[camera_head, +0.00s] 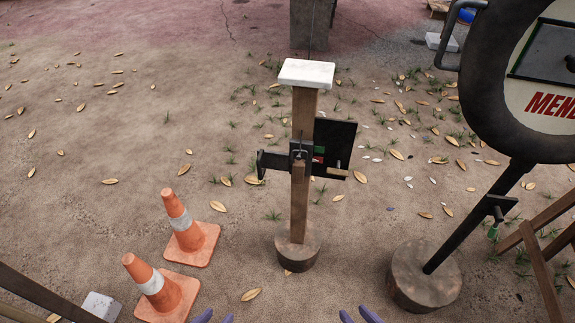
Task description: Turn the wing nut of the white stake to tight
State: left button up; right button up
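The white stake (299,205) is a wooden post with a white block (306,73) on top, upright in a round base (297,252). A dark metal clamp (300,150) sits around its middle. A small metallic piece that looks like the wing nut (299,155) is on the clamp's front; its angle is too small to tell. A black panel (338,138) with small green and red marks is beside the clamp. The purple fingertips of my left gripper (215,318) and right gripper (358,316) show at the bottom edge, each pair apart and empty, away from the stake.
Two orange cones (187,237) stand left of the stake. At right, a large round sign (500,80) stands on a dark pole with a heavy round base (425,275), beside wooden legs (538,265). Leaf-strewn ground in front of the stake is clear.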

aim_at(337, 171)
jog(key=z, duration=1.25)
jog(key=k, duration=1.05)
jog(key=u, duration=1.3)
jog(key=i, duration=1)
